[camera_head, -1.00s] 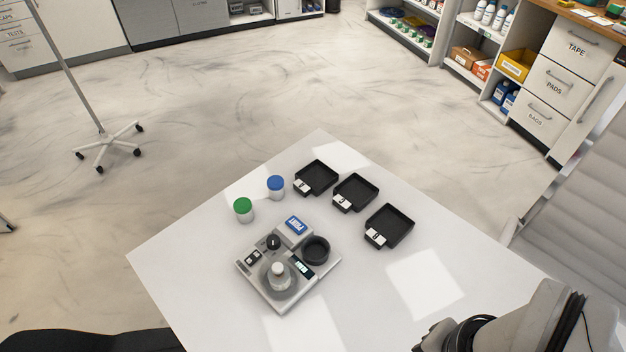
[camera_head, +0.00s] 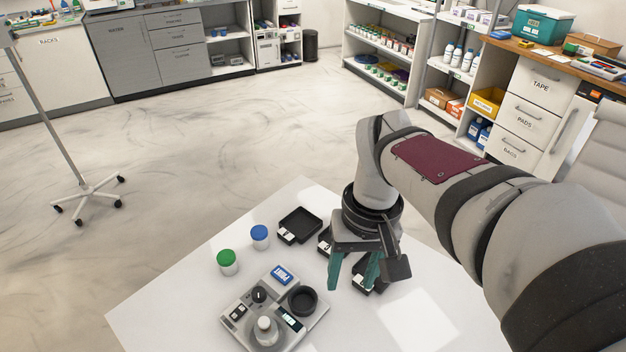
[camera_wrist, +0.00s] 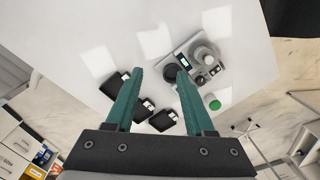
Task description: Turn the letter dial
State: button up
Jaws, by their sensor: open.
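A grey device (camera_head: 272,318) sits near the left side of the white table. I cannot tell which part bears letters. The device also shows at the upper right of the wrist view (camera_wrist: 196,58). My gripper (camera_head: 350,285) has teal fingers spread apart with nothing between them. It hangs above the table, right of the device and over the black trays.
Black trays with white labels stand behind; one tray (camera_head: 300,226) is clear in view, others are partly hidden by my gripper. A green-lidded jar (camera_head: 228,262) and a blue-lidded jar (camera_head: 260,236) stand behind the device. The table's front right (camera_head: 420,310) is bare.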

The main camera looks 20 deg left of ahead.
jog(key=w+a+f+n, duration=0.2)
jog(key=w+a+n, duration=0.2)
jog(key=a, duration=0.5)
jog(key=n, duration=0.5)
send_near(259, 292)
jog(key=shift+h, duration=0.3)
jog(key=f, duration=0.8)
jog(key=shift+s+a+f, duration=0.15)
jog(key=shift+a+f, duration=0.15)
jog(key=shift+f, duration=0.05)
grip_shut()
